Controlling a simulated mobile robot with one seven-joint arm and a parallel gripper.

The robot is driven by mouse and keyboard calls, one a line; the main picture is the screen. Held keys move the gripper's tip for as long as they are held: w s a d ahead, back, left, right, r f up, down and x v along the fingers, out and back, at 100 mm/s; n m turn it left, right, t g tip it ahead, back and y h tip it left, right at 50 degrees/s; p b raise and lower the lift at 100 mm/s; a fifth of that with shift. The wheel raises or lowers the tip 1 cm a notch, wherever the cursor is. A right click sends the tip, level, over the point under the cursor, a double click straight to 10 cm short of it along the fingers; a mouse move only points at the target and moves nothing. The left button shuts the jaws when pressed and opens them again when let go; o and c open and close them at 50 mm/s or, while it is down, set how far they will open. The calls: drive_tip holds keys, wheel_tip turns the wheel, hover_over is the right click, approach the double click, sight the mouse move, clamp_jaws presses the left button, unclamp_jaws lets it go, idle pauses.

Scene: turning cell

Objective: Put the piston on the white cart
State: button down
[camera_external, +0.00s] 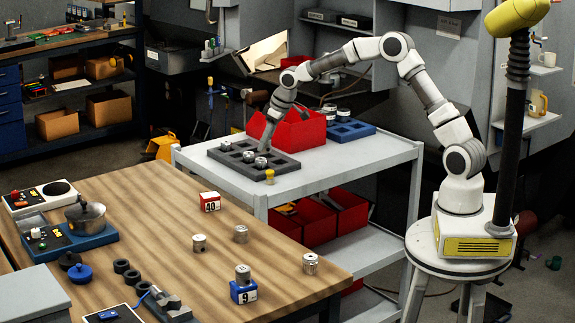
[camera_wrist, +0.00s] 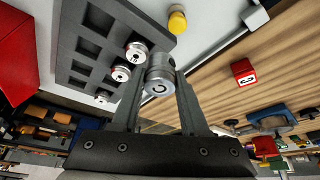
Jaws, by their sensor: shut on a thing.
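The white cart (camera_external: 340,160) stands behind the wooden table, with a dark pocketed tray (camera_external: 218,152) on its top. My gripper (camera_external: 263,146) points down over the tray. In the wrist view my gripper (camera_wrist: 158,100) is shut on a silver piston (camera_wrist: 160,72), held between its fingers. Three similar metal pieces sit in the tray, one of them at its corner (camera_wrist: 135,52). Whether the held piston touches the tray is unclear. In the external view I cannot tell it from the pieces behind.
A red bin (camera_external: 292,132) and blue tray (camera_external: 350,130) stand behind the tray on the cart. A yellow cylinder (camera_external: 270,176) is by the tray's front corner. The wooden table (camera_external: 150,205) holds several metal cylinders and a red block (camera_external: 209,201). The cart's right side is clear.

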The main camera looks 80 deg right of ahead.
drive_tip(key=s+d+r+m+g+h+b, duration=0.15)
drive_tip(key=s+d+m, duration=0.55)
drive_tip(key=s+d, duration=1.9)
hover_over(315, 153)
drive_tip(key=s+a, duration=0.1)
drive_tip(key=shift+t+h, duration=0.25)
drive_tip(key=shift+h, duration=0.1)
wheel_tip(315, 153, down, 7)
drive_tip(key=shift+a, duration=0.1)
drive_tip(key=shift+f+b, duration=0.3)
drive_tip(key=shift+f, duration=1.7)
drive_tip(key=shift+f, duration=0.15)
drive_tip(key=shift+c, duration=2.1)
unclamp_jaws()
